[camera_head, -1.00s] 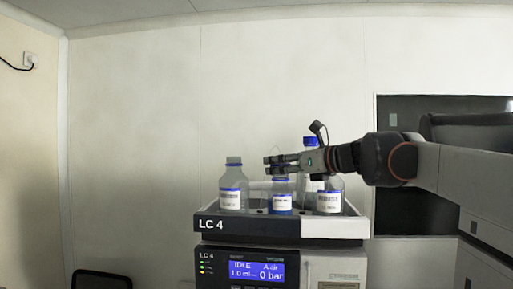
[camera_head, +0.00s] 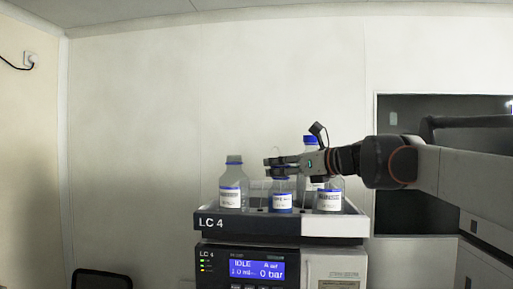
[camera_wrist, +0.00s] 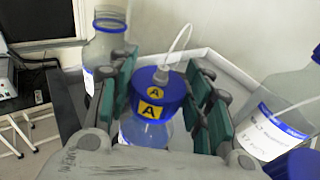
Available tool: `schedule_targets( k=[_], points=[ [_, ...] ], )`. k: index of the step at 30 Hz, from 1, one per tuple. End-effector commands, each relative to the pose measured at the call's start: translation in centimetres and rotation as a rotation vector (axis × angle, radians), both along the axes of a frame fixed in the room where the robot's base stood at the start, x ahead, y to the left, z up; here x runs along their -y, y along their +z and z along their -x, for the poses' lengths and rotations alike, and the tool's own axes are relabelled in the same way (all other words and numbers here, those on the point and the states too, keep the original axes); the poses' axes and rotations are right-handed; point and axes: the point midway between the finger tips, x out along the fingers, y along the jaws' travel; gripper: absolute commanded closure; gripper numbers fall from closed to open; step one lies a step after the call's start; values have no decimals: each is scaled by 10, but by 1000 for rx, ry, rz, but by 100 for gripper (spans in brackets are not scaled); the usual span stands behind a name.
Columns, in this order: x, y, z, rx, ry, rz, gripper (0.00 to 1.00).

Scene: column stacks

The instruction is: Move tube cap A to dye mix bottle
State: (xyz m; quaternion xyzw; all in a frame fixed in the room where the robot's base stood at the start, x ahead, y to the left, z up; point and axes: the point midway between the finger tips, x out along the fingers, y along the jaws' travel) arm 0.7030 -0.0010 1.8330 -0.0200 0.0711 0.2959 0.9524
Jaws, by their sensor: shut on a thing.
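Tube cap A (camera_wrist: 158,92) is blue with yellow "A" labels and a thin clear tube rising from its top. My gripper (camera_wrist: 166,98) is shut on it, with green-padded fingers on both sides. A clear bottle (camera_wrist: 145,133) with blue contents sits directly below the cap; whether the cap is seated on its neck I cannot tell. In the head view my gripper (camera_head: 283,166) is just above the small middle bottle (camera_head: 282,202), whose white label is too small to read surely. The fingers cover its top.
The bottles stand in a tray (camera_head: 225,224) on the LC 4 unit. A blue-capped bottle (camera_head: 310,142) is behind my gripper, and another bottle (camera_head: 330,201) is at right. Neighbouring bottles are close to my fingers.

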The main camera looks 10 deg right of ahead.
Motion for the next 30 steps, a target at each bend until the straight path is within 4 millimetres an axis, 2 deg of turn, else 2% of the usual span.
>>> schedule_targets(
  k=[6, 7, 9, 10, 22, 26, 30],
  points=[
    [0, 0, 1, 0, 0, 0, 76],
    [0, 0, 1, 0, 0, 0, 48],
    [0, 0, 1, 0, 0, 0, 32],
    [0, 0, 1, 0, 0, 0, 30],
    [0, 4, 1, 0, 0, 0, 30],
    [0, 19, 0, 0, 0, 0, 30],
    [0, 45, 0, 0, 0, 0, 30]
  ],
)
